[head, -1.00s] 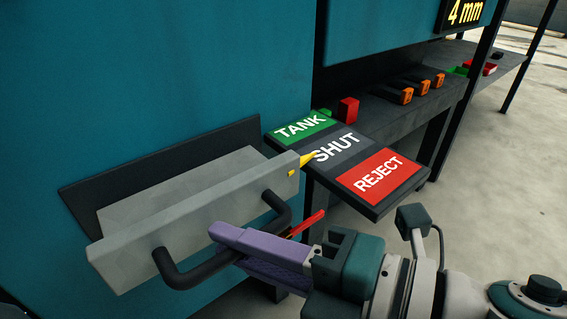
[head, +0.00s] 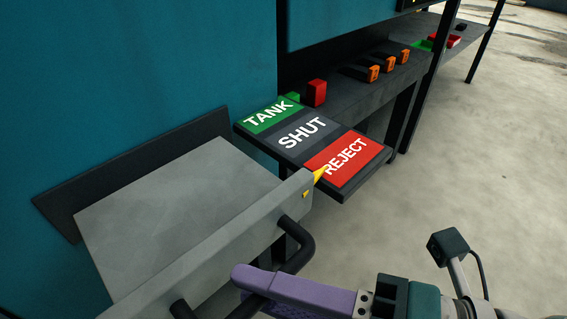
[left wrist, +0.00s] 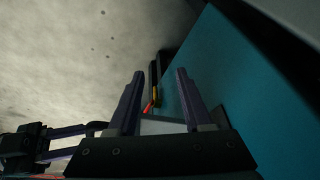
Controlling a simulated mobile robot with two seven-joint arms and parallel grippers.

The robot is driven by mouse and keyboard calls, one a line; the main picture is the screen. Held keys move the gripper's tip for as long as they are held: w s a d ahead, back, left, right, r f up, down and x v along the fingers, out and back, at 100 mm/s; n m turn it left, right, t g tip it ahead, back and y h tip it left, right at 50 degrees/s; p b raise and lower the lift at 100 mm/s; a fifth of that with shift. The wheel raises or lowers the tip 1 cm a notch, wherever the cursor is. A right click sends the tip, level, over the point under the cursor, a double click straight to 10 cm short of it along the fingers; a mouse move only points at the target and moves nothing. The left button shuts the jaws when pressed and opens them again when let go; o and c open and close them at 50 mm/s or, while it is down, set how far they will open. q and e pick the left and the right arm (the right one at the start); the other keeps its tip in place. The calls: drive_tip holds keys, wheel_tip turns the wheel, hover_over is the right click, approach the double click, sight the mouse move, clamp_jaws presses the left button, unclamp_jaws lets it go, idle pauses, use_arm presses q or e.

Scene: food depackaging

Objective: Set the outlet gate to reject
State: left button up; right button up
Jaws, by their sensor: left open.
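The outlet gate (head: 175,205) is a grey drawer-like slide standing well out of the teal machine. Its black bar handle (head: 300,245) is on the front plate. The yellow pointer (head: 319,175) on the gate's corner points at the left edge of the red REJECT field (head: 345,160) of the label plate, past SHUT (head: 301,133) and TANK (head: 270,114). My right gripper (head: 243,284) has its purple fingers around the handle, shut on it; the lower finger is mostly hidden. My left gripper (left wrist: 157,85) is open and empty in the left wrist view, outside the head view.
A dark shelf (head: 345,95) behind the label plate carries a red block (head: 317,92) and several orange-ended dark pieces (head: 390,62). The teal machine wall (head: 130,70) rises behind the gate. Bare concrete floor (head: 470,150) lies open at the right.

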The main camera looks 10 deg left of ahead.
drive_tip(key=shift+o, duration=1.3)
drive_tip(key=shift+d, duration=0.1)
drive_tip(key=p+v, duration=0.2)
drive_tip(key=v, duration=0.7)
drive_tip(key=shift+d, duration=0.4)
drive_tip(key=shift+r, duration=0.2)
